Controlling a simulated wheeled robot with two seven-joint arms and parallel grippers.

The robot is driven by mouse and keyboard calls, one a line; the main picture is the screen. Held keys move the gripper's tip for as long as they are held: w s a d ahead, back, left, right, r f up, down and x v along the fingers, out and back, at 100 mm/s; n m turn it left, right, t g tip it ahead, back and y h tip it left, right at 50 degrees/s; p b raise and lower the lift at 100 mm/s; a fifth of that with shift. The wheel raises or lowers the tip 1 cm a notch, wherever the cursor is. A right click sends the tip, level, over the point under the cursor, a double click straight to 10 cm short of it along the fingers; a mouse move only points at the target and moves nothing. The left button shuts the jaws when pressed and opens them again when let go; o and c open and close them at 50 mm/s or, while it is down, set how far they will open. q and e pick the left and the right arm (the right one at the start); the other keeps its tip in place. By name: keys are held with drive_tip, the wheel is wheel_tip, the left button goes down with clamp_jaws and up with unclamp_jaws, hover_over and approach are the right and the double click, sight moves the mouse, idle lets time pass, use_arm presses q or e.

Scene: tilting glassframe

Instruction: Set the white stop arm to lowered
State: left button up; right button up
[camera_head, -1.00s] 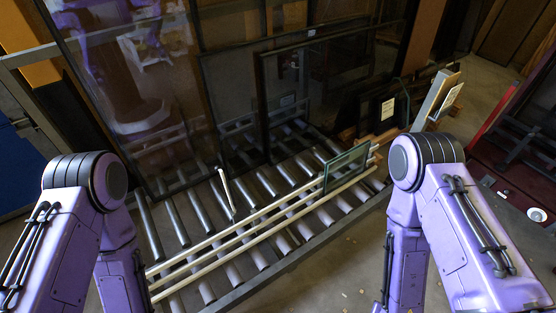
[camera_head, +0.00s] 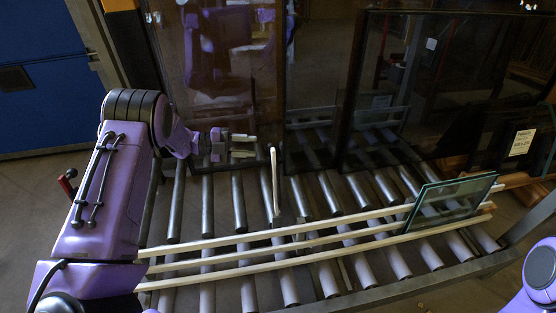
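The white stop arm (camera_head: 275,182) is a thin pale bar standing nearly upright among the rollers, in front of the dark glass panes. My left gripper (camera_head: 250,146) is just left of the stop arm's upper end, pointing right toward it. Its two pale fingers are apart with a gap between them, and nothing shows in the gap. A small space shows between the fingertips and the stop arm. My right gripper is out of view; only a bit of my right arm shows at the lower right corner.
The roller bed (camera_head: 240,205) carries long pale wooden strips (camera_head: 330,240) across its front. A small glass piece (camera_head: 450,201) leans on the strips at the right. Large dark glass panes (camera_head: 225,60) stand behind. A lever with a red knob (camera_head: 66,183) shows at the left.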

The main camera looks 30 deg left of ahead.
sight(271, 147)
use_arm(q)
drive_tip(key=shift+m, duration=0.3)
drive_tip(key=b+x, duration=0.1)
drive_tip(key=x, duration=0.6)
drive_tip(key=shift+d+r, duration=0.1)
drive_tip(key=shift+d, duration=0.15)
drive_tip(key=shift+g, duration=0.3)
clamp_jaws()
